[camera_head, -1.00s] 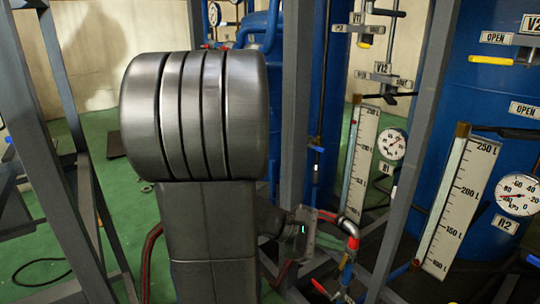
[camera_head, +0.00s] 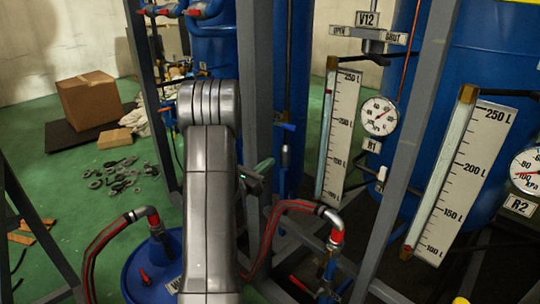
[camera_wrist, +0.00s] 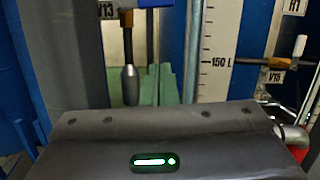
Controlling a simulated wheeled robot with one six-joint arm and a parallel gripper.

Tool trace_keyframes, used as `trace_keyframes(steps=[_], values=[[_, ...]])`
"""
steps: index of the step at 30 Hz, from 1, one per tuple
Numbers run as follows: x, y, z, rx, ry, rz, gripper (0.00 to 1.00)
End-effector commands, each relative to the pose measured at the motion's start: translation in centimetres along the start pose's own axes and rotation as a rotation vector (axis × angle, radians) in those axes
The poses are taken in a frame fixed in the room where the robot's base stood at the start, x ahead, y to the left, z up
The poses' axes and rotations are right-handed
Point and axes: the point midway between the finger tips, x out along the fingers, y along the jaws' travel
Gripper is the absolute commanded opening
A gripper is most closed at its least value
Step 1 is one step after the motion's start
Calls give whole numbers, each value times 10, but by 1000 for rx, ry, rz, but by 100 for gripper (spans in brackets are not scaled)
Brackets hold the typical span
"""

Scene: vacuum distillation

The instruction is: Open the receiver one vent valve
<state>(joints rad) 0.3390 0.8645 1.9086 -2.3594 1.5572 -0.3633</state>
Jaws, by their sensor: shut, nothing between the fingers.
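The receiver one gauge, labelled R1 (camera_head: 379,116), hangs on the blue tank beside a white level scale (camera_head: 339,138). Valve V12 (camera_head: 375,35), with OPEN and SHUT plates, is above it. A valve with a blue handle (camera_head: 285,127) sits on a thin pipe to the left; in the wrist view a V13 plate (camera_wrist: 106,10) is beside this pipe. I cannot tell which valve is the receiver one vent. My gripper (camera_head: 264,167) is low, left of the level scale. Its green fingers (camera_wrist: 156,84) are together and empty, apparently just beside the pipe and apart from V12.
Grey frame posts (camera_head: 405,150) stand between me and the tanks. Red hoses (camera_head: 270,235) with metal elbows run near my arm. A blue drum (camera_head: 150,275) is below. The R2 scale (camera_head: 465,180) is at right. A cardboard box (camera_head: 90,98) and loose parts lie on the green floor.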

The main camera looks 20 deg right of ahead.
Motion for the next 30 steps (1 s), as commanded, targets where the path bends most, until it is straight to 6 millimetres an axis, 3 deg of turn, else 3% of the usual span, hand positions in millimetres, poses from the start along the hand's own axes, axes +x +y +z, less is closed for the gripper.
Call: trace_keyframes(steps=[12, 18, 30], values=[[88, -2, 2, 0, 0, -6, 0], [91, -1, 32, 2, 0, -2, 0], [93, -1, 39, 0, 2, -2, 0]])
